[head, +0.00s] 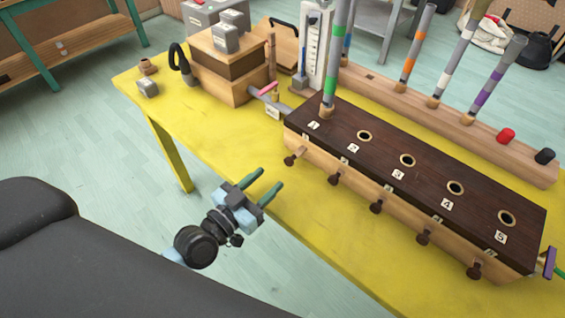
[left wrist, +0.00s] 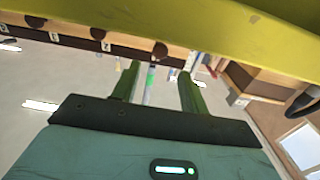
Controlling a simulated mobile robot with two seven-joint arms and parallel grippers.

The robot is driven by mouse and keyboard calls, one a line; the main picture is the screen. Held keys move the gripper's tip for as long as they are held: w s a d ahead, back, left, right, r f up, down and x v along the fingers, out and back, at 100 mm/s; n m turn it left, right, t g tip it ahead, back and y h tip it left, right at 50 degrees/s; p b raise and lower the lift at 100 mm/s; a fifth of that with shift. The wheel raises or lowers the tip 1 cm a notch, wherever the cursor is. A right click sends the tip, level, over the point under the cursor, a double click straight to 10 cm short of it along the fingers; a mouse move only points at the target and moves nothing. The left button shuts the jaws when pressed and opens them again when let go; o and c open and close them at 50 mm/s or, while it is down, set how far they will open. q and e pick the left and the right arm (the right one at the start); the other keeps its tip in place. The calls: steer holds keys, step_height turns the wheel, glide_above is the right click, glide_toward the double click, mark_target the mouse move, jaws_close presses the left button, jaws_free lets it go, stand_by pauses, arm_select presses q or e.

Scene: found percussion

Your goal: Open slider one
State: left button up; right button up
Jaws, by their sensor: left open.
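The long dark-topped wooden box (head: 420,190) on the yellow table has several numbered holes and a row of dark knobs along its front. Slider one's knob (head: 290,160) is at the left end, under label 1; it also shows in the left wrist view (left wrist: 160,49). A grey and green striped tube (head: 331,85) stands upright in hole one. My left gripper (head: 271,180) is open and empty, in front of and apart from knob one. In the left wrist view its two green fingers (left wrist: 158,78) have that knob between them, farther off. My right gripper is not in view.
The yellow table's front edge (head: 240,182) lies near my left gripper. Other knobs (head: 335,179) follow to the right. Behind, a wooden rack (head: 465,130) holds several striped tubes. A wooden box (head: 228,72) and small blocks stand at the left. The table's left front is clear.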

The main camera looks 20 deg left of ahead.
mark_target(287, 163)
arm_select(q)
steer(key=x, duration=0.7)
steer(key=shift+f, duration=0.1)
jaws_close()
